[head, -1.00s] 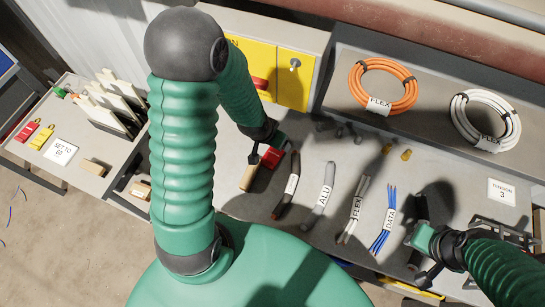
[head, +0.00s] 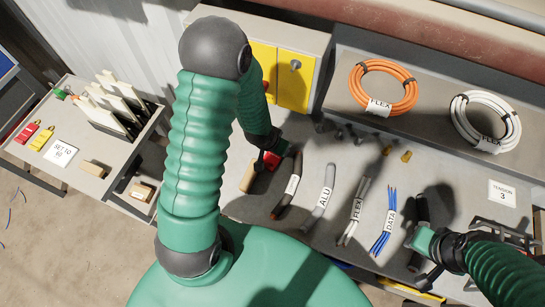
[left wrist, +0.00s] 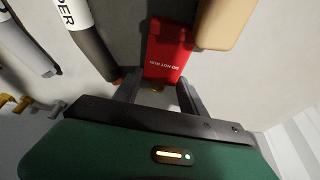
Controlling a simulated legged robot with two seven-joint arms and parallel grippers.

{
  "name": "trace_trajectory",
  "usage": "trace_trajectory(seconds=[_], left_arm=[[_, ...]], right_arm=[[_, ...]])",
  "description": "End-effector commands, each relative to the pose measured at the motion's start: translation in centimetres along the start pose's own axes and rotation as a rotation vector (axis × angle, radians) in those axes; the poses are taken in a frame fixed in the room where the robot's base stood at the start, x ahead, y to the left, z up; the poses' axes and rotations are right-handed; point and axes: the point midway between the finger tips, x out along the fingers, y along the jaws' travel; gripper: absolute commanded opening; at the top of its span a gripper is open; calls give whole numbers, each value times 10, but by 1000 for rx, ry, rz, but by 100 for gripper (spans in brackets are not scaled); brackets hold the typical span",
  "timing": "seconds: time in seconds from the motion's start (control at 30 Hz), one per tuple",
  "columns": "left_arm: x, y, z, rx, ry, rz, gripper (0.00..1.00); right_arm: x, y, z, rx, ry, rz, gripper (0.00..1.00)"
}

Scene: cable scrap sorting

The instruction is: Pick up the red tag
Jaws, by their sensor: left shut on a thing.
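The red tag (left wrist: 166,50), with white lettering upside down in the left wrist view, lies between the two dark fingers of my left gripper (left wrist: 160,92). The gripper is shut on its near end. In the head view the tag (head: 270,160) shows as a small red patch at my left gripper (head: 266,150), low over the grey bench, partly hidden by the gripper. I cannot tell whether it is clear of the bench. My right gripper (head: 421,242) is by a black cylinder at the bench's right; its jaws are unclear.
A tan block (head: 250,178) is close beside the tag. A cable marked ALU (head: 319,197) and other labelled cable pieces lie to the right. A side table (head: 78,180) at left holds another red tag (head: 27,132) and a yellow one.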

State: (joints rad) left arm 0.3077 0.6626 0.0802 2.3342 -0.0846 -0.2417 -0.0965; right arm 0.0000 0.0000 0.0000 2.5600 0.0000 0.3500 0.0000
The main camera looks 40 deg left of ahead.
Motion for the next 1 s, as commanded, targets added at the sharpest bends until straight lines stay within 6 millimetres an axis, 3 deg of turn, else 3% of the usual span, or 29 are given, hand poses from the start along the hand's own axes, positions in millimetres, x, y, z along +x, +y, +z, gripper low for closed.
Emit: trace_trajectory(seconds=[0.1, 0.37, 0.7, 0.83, 1.0], left_arm=[[0, 0, 0, 0, 0, 0, 11], [-6, 0, -3, 0, 3, 0, 11], [-77, -1, -33, 0, 6, -2, 11], [-91, 0, -38, -1, 2, 0, 11], [-93, 0, -39, 0, -1, 0, 11]], right_arm=[[0, 0, 0, 0, 0, 0, 31], [-1, 0, 0, 0, 0, 0, 31], [-10, 0, -2, 0, 0, 0, 31], [-12, 0, -3, 0, 0, 0, 31], [-12, 0, -3, 0, 0, 0, 31]])
